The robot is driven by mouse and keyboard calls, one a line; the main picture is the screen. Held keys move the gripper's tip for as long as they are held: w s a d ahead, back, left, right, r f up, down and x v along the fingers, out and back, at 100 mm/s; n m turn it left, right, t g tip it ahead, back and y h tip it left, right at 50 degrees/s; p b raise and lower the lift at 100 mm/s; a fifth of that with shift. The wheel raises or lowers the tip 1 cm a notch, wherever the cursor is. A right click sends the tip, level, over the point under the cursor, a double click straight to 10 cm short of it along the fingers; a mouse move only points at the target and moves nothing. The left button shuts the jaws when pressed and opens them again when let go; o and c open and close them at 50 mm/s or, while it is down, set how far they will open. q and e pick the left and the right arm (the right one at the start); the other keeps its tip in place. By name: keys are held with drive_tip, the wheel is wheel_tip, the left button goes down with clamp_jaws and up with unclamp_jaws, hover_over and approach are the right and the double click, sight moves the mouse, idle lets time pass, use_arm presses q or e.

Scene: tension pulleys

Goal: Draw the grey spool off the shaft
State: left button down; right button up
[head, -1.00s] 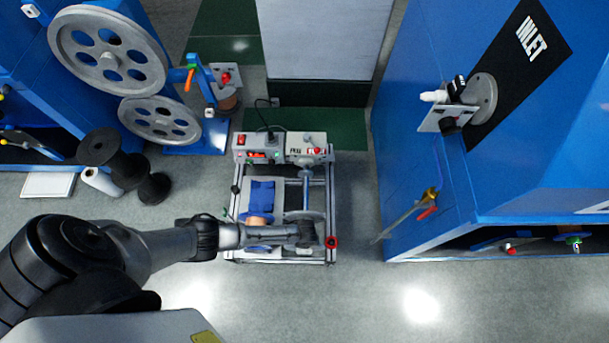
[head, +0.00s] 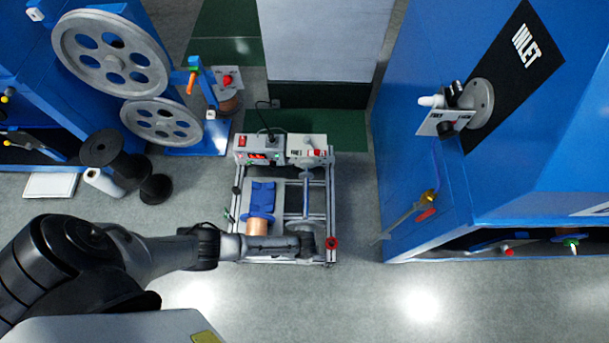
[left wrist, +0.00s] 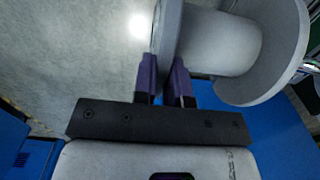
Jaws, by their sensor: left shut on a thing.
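The grey spool shows large in the left wrist view, with a pale barrel (left wrist: 222,42) between two round flanges. My left gripper (left wrist: 164,75) is shut on the near flange, with one purple finger on each side of it. In the head view the gripper (head: 306,240) is at the front right of the bench machine, and the spool (head: 304,227) is mostly hidden under it. The bare shaft (head: 305,192) runs behind the spool toward the control box. Whether the spool still sits on the shaft's end is hidden. My right gripper is not in view.
Black spools (head: 104,148) stand left. A blue cabinet (head: 500,170) stands right. Floor in front is clear.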

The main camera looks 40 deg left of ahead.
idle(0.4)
use_arm(q)
drive_tip(key=shift+s+d+p, duration=0.7)
drive_tip(key=shift+s+d, duration=0.7)
drive_tip(key=shift+s, duration=0.15)
